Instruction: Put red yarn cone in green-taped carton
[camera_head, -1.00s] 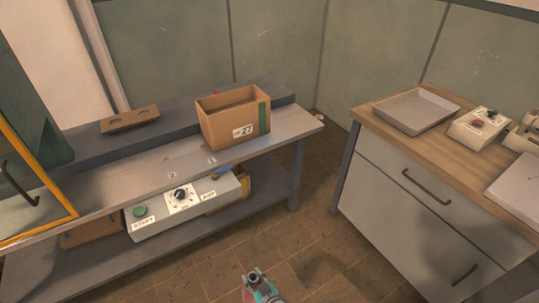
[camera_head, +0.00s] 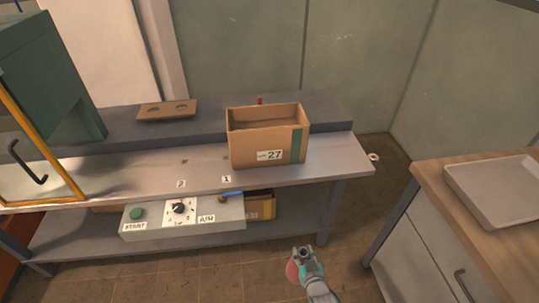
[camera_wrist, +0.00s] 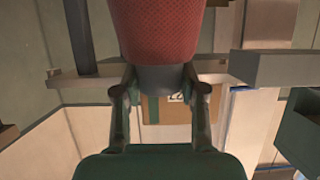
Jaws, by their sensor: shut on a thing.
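The red yarn cone (camera_wrist: 156,28) fills the top middle of the wrist view, with a grey end (camera_wrist: 160,80) between my fingers. My gripper (camera_wrist: 160,92) is shut on it. In the head view my gripper (camera_head: 303,256) is low in the picture, over the floor in front of the bench, with a bit of the red cone (camera_head: 291,271) beside it. The green-taped carton (camera_head: 250,147) stands upright and open-topped on the bench, marked 27, with a green strip near its right edge. It also shows upside down behind my fingers in the wrist view (camera_wrist: 172,110). Its inside bottom is hidden.
A control box (camera_head: 185,218) and another carton (camera_head: 262,207) sit below. An orange-framed door (camera_head: 40,140) is at left. A wooden-topped cabinet (camera_head: 450,200) with a tray (camera_head: 500,185) is at right.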

